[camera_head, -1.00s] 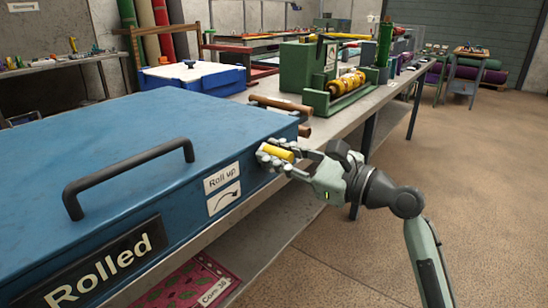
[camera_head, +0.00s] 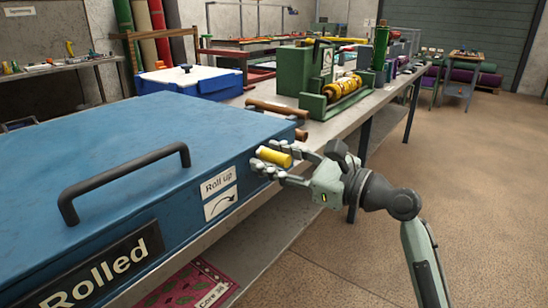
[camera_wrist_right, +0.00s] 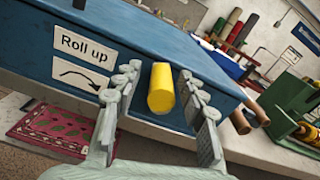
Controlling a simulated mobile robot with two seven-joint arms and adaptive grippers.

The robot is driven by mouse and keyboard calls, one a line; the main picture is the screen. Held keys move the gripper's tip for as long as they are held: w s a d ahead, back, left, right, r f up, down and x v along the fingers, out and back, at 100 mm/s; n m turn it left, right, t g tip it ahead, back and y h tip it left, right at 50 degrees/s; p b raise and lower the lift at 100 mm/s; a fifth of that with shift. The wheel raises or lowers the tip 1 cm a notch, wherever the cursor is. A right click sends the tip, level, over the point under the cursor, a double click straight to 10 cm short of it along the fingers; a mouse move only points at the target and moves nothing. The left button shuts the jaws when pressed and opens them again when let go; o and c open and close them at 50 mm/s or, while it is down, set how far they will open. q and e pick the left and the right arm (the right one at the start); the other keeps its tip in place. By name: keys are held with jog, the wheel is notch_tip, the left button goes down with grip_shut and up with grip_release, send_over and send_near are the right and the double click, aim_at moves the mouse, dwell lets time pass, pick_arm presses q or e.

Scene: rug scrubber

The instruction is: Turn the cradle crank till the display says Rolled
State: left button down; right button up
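The blue cradle box (camera_head: 120,135) fills the left of the head view. Its black display plate (camera_head: 95,275) reads "Rolled". The yellow crank handle (camera_head: 273,156) sticks out from the box's side near the right corner, and also shows in the right wrist view (camera_wrist_right: 161,90). My right gripper (camera_head: 285,165) is around the handle, with a finger on each side. In the right wrist view (camera_wrist_right: 163,100) gaps show between the handle and both fingers, so it is open. The crank's arm is hidden. My left gripper is not in view.
A "Roll up" label with a curved arrow (camera_head: 220,193) is beside the handle. A patterned red rug (camera_head: 190,288) lies on the shelf below. Brown rollers (camera_head: 278,110) and a green machine (camera_head: 305,75) stand behind on the bench (camera_head: 345,130). The floor at right is clear.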

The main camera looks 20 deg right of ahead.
jog(key=shift+r, duration=0.1)
jog(key=v, duration=1.2)
jog(key=d+f+n+g+h, duration=0.2)
jog(key=f+n, duration=0.1)
jog(key=f, duration=0.9)
jog(key=w+d+f+n+g+h, duration=0.1)
jog(key=f+n+h, duration=0.25)
jog(key=f, duration=0.85)
jog(key=d+f+n+g+h, duration=0.2)
jog(key=f+n, duration=0.2)
jog(key=f, duration=0.7)
jog(key=s+f+n+g+h, duration=0.2)
jog(key=s+f+n, duration=0.6)
jog(key=f, duration=0.5)
jog(key=s+d+f+n+g+h, duration=0.1)
jog(key=s+f+n+g+h, duration=0.2)
jog(key=s+f+n, duration=0.6)
jog(key=s+f+g, duration=0.2)
jog(key=s+f, duration=0.1)
jog(key=f, duration=0.1)
jog(key=shift+s+f, duration=0.35)
jog(key=shift+s, duration=0.05)
jog(key=shift+d, duration=0.1)
